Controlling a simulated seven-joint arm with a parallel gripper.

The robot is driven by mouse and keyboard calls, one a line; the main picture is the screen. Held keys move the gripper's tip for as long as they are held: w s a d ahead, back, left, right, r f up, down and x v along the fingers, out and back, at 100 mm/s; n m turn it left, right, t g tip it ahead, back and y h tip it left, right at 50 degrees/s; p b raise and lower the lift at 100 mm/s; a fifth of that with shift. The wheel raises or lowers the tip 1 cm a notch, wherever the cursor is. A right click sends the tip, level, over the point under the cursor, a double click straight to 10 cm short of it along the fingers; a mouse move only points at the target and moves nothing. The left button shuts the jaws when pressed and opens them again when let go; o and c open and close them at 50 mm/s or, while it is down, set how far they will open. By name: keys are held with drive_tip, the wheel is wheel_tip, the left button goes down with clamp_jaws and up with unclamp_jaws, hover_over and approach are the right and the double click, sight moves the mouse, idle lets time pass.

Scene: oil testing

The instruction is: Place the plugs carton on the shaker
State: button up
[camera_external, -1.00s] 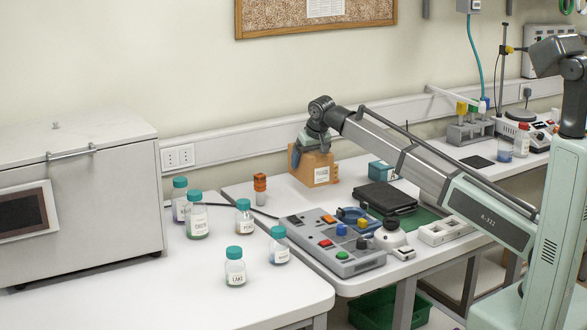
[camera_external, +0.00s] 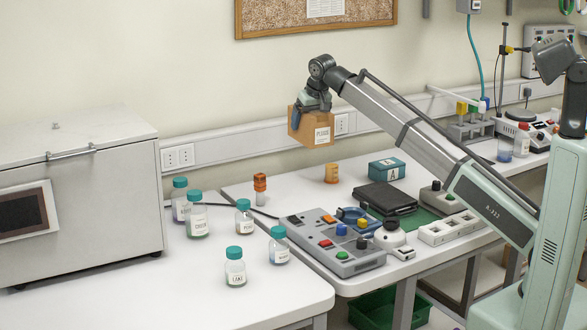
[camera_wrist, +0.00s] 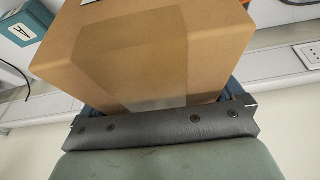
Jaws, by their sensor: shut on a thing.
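The plugs carton (camera_external: 313,128) is a brown cardboard box with a white label. It hangs in the air above the back of the right table, in front of the wall. My gripper (camera_external: 312,104) is shut on it from above. In the wrist view the carton (camera_wrist: 150,50) fills the upper middle, between the fingers, and its lower part is out of view. I cannot tell for sure which device is the shaker; a flat black-topped item (camera_external: 385,198) lies on the right table.
A teal box marked A (camera_external: 387,169) and an orange cylinder (camera_external: 332,173) stand below the carton. A grey button panel (camera_external: 335,243) is at the table front. Several teal-capped bottles (camera_external: 236,268) stand on the left table. A stirrer-like device (camera_external: 535,130) is at the back right.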

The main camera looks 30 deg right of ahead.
drive_tip(key=shift+w+r, duration=0.1)
drive_tip(key=shift+r, duration=0.75)
drive_tip(key=s+a+n+y, duration=0.1)
drive_tip(key=s+a+n, duration=0.25)
drive_tip(key=a, duration=0.75)
drive_tip(key=s+a+n+g+y, duration=0.1)
drive_tip(key=s+a+n, duration=0.3)
drive_tip(key=a, duration=0.8)
drive_tip(key=s+a+n+y, duration=0.15)
drive_tip(key=s+a, duration=0.35)
drive_tip(key=a, duration=0.6)
drive_tip(key=s+a+n+g+y, duration=0.1)
drive_tip(key=s+a+n+g, duration=0.6)
drive_tip(key=s+a, duration=2)
drive_tip(key=shift+w+a+f+n+t+y, duration=0.15)
drive_tip(key=shift+f+n+t, duration=0.35)
drive_tip(key=shift+f, duration=3.1)
drive_tip(key=shift+w+a+f+n+t, duration=0.1)
drive_tip(key=shift+a+f+n+t, duration=0.3)
drive_tip(key=shift+f, duration=3.15)
drive_tip(key=shift+w+a+f+n+t+y, duration=0.1)
drive_tip(key=shift+f+n+t, duration=0.55)
drive_tip(key=shift+f, duration=2.95)
drive_tip(key=shift+f, duration=0.15)
